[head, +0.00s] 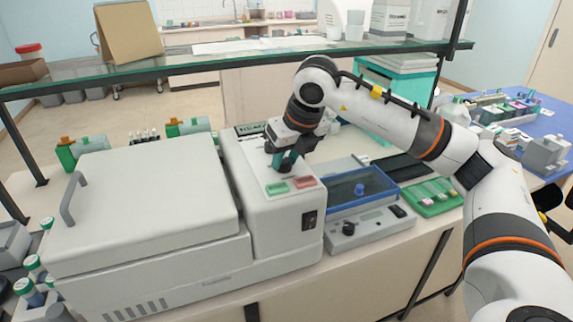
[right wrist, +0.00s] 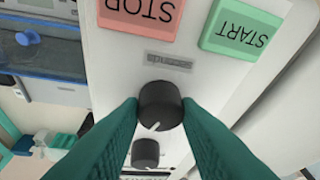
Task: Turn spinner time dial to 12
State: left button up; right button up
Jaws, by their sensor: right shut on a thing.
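The spinner (head: 140,190) is a big white machine with a closed, handled lid and a raised control panel on its right side. My right gripper (head: 284,162) reaches down onto that panel, behind the green START button (right wrist: 240,28) and the red STOP button (right wrist: 143,14). In the right wrist view, its green fingers are shut on the sides of a round black dial (right wrist: 160,104). A white pointer mark shows on its lower edge. A second black dial (right wrist: 145,152) lies beyond it, outside the grip. The small label by the held dial is too blurred to read surely. My left gripper is out of view.
A glass shelf (head: 200,64) runs above the bench behind my right arm. A device with a blue-framed lid (head: 360,190) and black knob stands right of the spinner, beside a green slide tray (head: 432,208). Bottles crowd the left edge.

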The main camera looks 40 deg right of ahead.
jog(key=m+h+b, duration=0.1)
jog(key=m, duration=0.1)
jog(key=shift+a+m, duration=0.1)
jog(key=shift+m, duration=0.3)
jog(key=shift+r+m+h+b, duration=0.1)
jog(key=shift+m+h+b, duration=0.45)
jog(key=shift+m, duration=0.95)
jog(key=o, duration=1)
jog(key=shift+a+r, duration=0.1)
jog(key=shift+r, duration=0.1)
jog(key=p+v, duration=0.1)
jog(key=v, duration=1)
jog(key=shift+r+p, duration=0.3)
